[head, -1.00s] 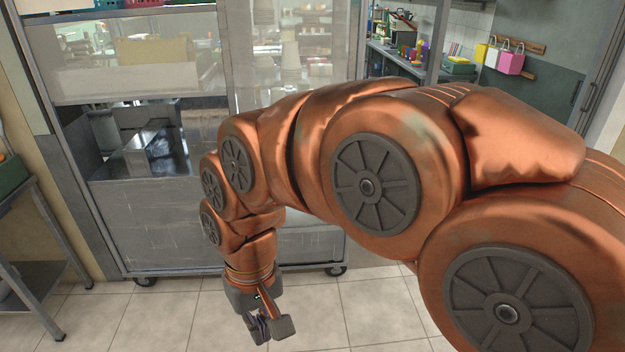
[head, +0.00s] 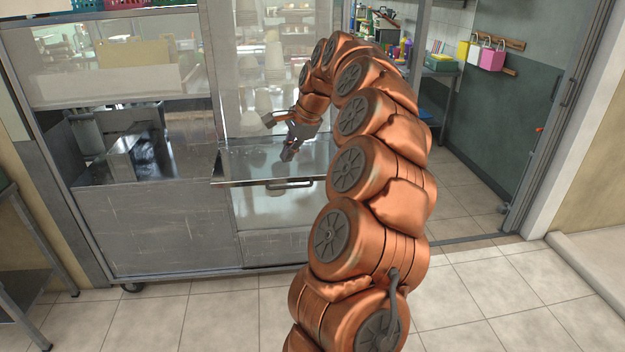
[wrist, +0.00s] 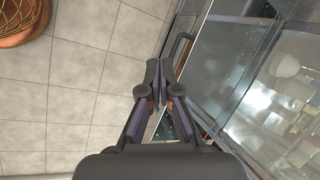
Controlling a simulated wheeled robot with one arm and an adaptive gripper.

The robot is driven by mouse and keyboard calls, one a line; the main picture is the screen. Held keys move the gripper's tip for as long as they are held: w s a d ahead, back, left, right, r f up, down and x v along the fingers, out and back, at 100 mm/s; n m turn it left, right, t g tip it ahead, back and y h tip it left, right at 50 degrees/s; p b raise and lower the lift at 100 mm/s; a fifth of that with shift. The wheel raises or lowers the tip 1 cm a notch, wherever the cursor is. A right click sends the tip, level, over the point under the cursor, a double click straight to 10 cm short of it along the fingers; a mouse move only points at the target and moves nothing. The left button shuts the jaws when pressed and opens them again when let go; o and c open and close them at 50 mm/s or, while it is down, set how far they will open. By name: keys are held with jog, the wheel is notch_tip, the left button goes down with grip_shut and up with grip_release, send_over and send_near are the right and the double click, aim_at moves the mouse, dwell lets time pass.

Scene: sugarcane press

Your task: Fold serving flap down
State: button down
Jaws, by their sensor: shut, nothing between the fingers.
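The serving flap (head: 245,164) is a shiny metal panel on the front of the glass-fronted stall, at the centre of the head view. It appears to stick out roughly level, with a dark bar handle (head: 290,184) at its front edge. In the wrist view the handle (wrist: 179,52) shows just right of the fingertips, with the flap (wrist: 208,62) beyond it. My gripper (head: 288,153) is above the flap in the head view, its fingers pointing downward. In the wrist view the fingers (wrist: 158,76) meet, with nothing between them. I cannot tell whether they touch the flap.
The stall's glass case (head: 255,60) rises behind the flap. An open bay with press parts (head: 135,150) is to the left. A side table (head: 22,285) stands at the far left. Tiled floor (head: 490,290) is clear in front and to the right.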

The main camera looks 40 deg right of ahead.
aim_at(310, 184)
jog(key=s+d+f+m+h, duration=0.1)
jog(key=d+m, duration=0.1)
jog(key=d, duration=0.4)
jog(key=s+d+f+m, duration=0.2)
jog(key=d+m, duration=0.1)
jog(key=d, duration=0.3)
jog(key=p+x, duration=0.1)
jog(key=x, duration=0.3)
jog(key=p+x, duration=0.2)
jog(key=x, duration=0.2)
jog(key=p+x, duration=0.1)
jog(key=x, duration=0.3)
jog(key=shift+w+d+p, duration=0.15)
jog(key=shift+w+p, duration=0.15)
jog(key=shift+w, duration=0.1)
jog(key=shift+w+f, duration=0.2)
jog(key=shift+f, duration=0.3)
